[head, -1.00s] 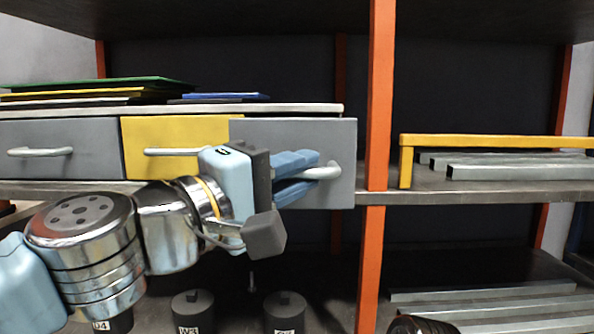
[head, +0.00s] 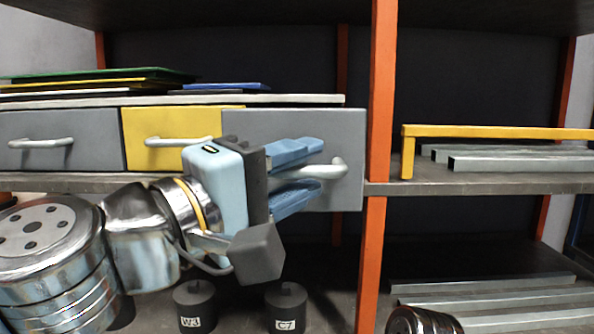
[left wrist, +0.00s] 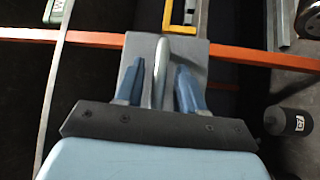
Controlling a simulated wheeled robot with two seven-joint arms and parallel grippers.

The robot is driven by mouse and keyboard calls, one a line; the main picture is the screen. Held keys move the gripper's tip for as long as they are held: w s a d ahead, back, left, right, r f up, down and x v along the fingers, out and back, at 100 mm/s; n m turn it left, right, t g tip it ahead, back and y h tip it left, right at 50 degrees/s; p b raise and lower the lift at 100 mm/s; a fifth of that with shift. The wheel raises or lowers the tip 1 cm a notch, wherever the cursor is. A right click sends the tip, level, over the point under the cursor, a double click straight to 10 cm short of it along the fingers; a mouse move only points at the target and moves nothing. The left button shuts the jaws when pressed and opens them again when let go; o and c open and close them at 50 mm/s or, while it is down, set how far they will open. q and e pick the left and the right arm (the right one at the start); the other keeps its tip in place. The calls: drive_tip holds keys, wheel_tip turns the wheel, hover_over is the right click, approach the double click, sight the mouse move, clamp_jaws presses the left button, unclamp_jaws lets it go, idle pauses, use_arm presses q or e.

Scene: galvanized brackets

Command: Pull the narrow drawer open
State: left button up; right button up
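The right-hand grey drawer (head: 345,135) stands out in front of the yellow drawer (head: 150,125) and the left grey drawer (head: 85,130). Its bar handle (head: 338,168) is on its front. My left gripper (head: 308,171) is open at this handle, one blue finger above and one below the bar. In the left wrist view the handle (left wrist: 160,72) lies between the spread fingers, with a gap on each side; the grey drawer front (left wrist: 195,50) is behind it. My right gripper is not in view.
An orange post (head: 380,100) stands just right of the drawer. A yellow bracket (head: 500,131) and metal bars (head: 520,164) lie on the shelf beyond it. Dark labelled weights (head: 285,308) stand below. Flat coloured sheets (head: 100,76) lie on the cabinet top.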

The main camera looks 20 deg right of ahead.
use_arm(q)
drive_tip(key=shift+a, duration=0.1)
drive_tip(key=b+v, duration=0.1)
drive_tip(key=v, duration=1.2)
drive_tip(key=shift+s+a, duration=0.2)
drive_tip(key=shift+a, duration=0.05)
